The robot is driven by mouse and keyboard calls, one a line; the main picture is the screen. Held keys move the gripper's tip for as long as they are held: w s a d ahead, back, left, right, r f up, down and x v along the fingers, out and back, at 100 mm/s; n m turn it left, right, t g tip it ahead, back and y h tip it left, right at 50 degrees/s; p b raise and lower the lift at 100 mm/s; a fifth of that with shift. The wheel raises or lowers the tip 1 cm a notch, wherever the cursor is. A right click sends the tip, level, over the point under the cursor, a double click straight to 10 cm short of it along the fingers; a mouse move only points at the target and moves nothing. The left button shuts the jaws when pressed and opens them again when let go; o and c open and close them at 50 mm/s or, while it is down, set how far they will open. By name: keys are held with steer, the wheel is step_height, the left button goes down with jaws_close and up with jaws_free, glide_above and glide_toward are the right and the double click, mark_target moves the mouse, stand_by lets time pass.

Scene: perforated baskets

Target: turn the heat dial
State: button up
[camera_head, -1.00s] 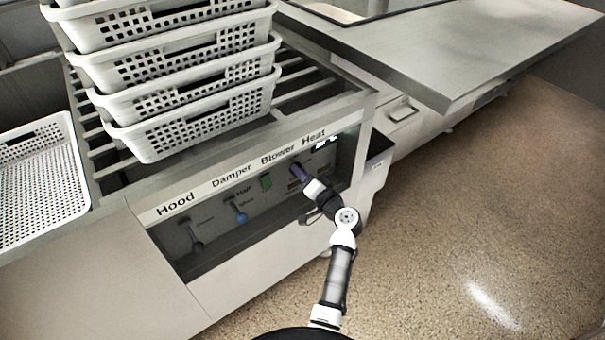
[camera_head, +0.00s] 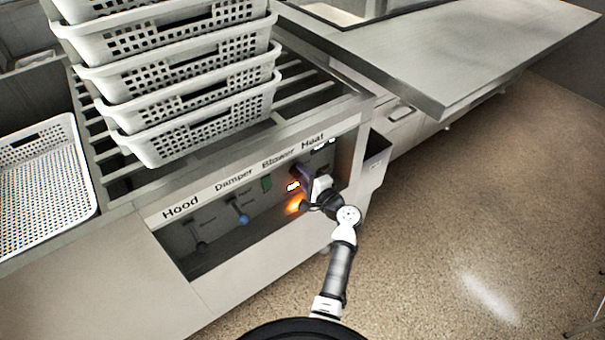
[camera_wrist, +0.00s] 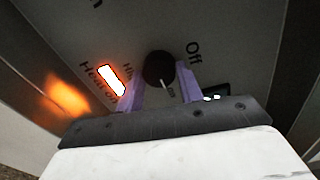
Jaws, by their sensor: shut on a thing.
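The heat dial (camera_wrist: 158,67) is a round black knob with a pale pointer line in the wrist view. The purple fingers of my gripper (camera_wrist: 160,85) are closed on either side of it. The word "Off" stands up and to the right of the dial. A lit "Heat on" lamp (camera_wrist: 112,80) glows white and orange to its left. In the head view my gripper (camera_head: 304,177) is at the panel under the "Heat" label and mostly hides the dial. The lit lamp (camera_head: 293,186) shows just left of the gripper.
The control panel also carries a hood lever (camera_head: 199,244), a blue-knobbed damper lever (camera_head: 243,218) and a green blower switch (camera_head: 266,183). Stacked white perforated baskets (camera_head: 200,137) stand on the slatted rack above. Open floor (camera_head: 450,240) lies to the right.

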stand_by(0.4)
steer(key=o, duration=1)
steer(key=b+v, duration=0.1)
steer(key=v, duration=1.2)
steer(key=shift+s+d, duration=0.25)
steer(key=shift+s, duration=0.1)
steer(key=shift+w, duration=0.1)
